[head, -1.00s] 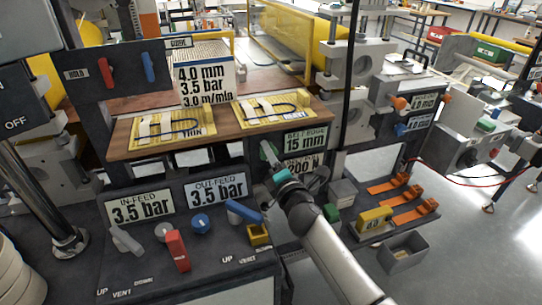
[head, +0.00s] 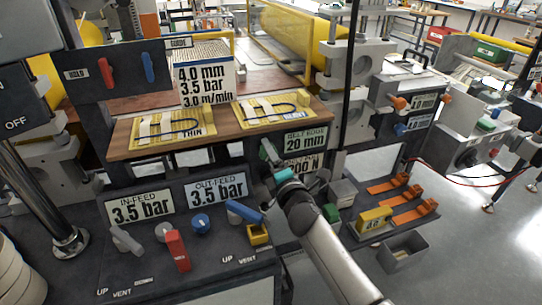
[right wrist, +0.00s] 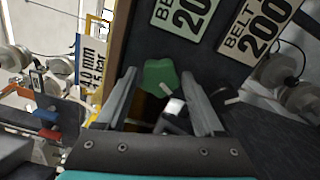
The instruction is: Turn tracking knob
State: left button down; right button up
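The tracking knob appears to be the green knob (head: 266,149) on the dark panel beside the belt edge display (head: 305,141), which reads 20 mm. My right gripper (head: 268,160) reaches up to the knob and partly hides it in the head view. In the right wrist view the green knob (right wrist: 160,77) lies between the two spread fingertips of my right gripper (right wrist: 159,74). A gap shows beside the knob, so the fingers look open around it. The belt edge display (right wrist: 188,14) is cut off at the top there. My left gripper is not in view.
A second display (right wrist: 257,25), reading 200, sits by the belt edge one. A wooden shelf (head: 120,153) with two yellow boards is left of the knob. The lower console carries a red lever (head: 177,250) and blue knob (head: 201,224). A grey bin (head: 403,256) stands right of my arm.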

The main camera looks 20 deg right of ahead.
jog(key=shift+o, duration=1)
jog(key=shift+s, duration=0.1)
jog(key=s+p, duration=0.1)
jog(key=s, duration=1.4)
jog(key=shift+d, duration=0.25)
jog(key=s+f+m+g, duration=0.3)
jog(key=f, duration=0.7)
jog(key=s+f+m+g, duration=0.2)
jog(key=s+f+m, duration=0.15)
jog(key=f, duration=0.65)
jog(key=s+f+m+g, duration=0.3)
jog(key=s+f, duration=0.1)
jog(key=f, duration=0.6)
jog(key=s+f+m+g, duration=0.3)
jog(key=s+f, duration=0.2)
jog(key=s, duration=0.4)
jog(key=s+f+m+g, duration=0.3)
jog(key=s+f, duration=0.3)
jog(key=s, duration=0.4)
jog(key=s+d+f+m+g, duration=0.1)
jog(key=s+f+m+g, duration=0.2)
jog(key=s, duration=0.7)
notch_tip(320, 180, down, 3)
jog(key=shift+r+h, duration=0.1)
jog(key=shift+h, duration=0.2)
jog(key=shift+w+d+m, duration=0.1)
jog(key=shift+d+m, duration=0.05)
jog(key=shift+m, duration=0.1)
